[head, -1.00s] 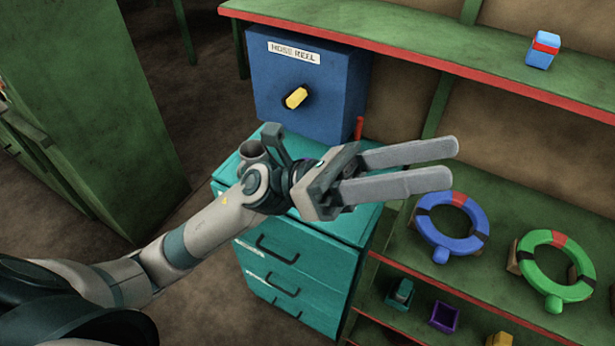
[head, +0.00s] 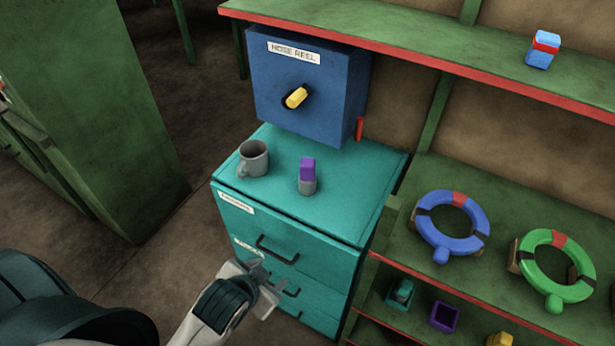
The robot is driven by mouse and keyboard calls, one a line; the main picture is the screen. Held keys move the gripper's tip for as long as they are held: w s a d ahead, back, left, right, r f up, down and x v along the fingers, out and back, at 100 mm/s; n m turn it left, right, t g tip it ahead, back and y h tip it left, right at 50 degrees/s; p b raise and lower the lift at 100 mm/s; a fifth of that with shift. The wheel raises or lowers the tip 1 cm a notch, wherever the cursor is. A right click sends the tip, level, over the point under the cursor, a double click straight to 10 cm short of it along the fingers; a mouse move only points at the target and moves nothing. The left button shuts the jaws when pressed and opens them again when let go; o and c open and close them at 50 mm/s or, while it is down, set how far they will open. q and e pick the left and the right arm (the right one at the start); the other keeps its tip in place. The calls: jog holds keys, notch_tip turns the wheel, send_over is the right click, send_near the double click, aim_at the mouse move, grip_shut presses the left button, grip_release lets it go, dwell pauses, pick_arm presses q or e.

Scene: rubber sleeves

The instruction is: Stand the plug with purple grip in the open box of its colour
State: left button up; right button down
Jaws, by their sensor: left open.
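The plug with purple grip (head: 307,172) stands upright on the teal drawer cabinet top (head: 345,210), its purple part above a grey base. The open purple box (head: 444,316) sits on the low shelf at the lower right and looks empty. My left gripper (head: 266,287) is open and empty, low in front of the cabinet's drawers, below and apart from the plug. My right gripper is not in view.
A grey mug (head: 253,158) stands left of the plug. The blue hose reel box (head: 310,90) is behind. A teal box (head: 400,292) and a yellow object (head: 500,339) flank the purple box. Blue (head: 452,226) and green (head: 555,266) rings lie on the shelf above.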

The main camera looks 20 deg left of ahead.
pick_arm(q)
jog(key=s+f+n+g+b, duration=0.1)
jog(key=s+f+g, duration=0.4)
jog(key=f, duration=1.3)
jog(key=s+f+n+g+b, duration=0.1)
jog(key=s+f, duration=0.8)
jog(key=f, duration=0.9)
jog(key=s+a+f, duration=0.3)
jog(key=s+f, duration=1.3)
jog(key=shift+s+g+b, duration=0.3)
jog(key=shift+s+b, duration=0.1)
jog(key=shift+b, duration=0.05)
jog(key=shift+r, duration=0.1)
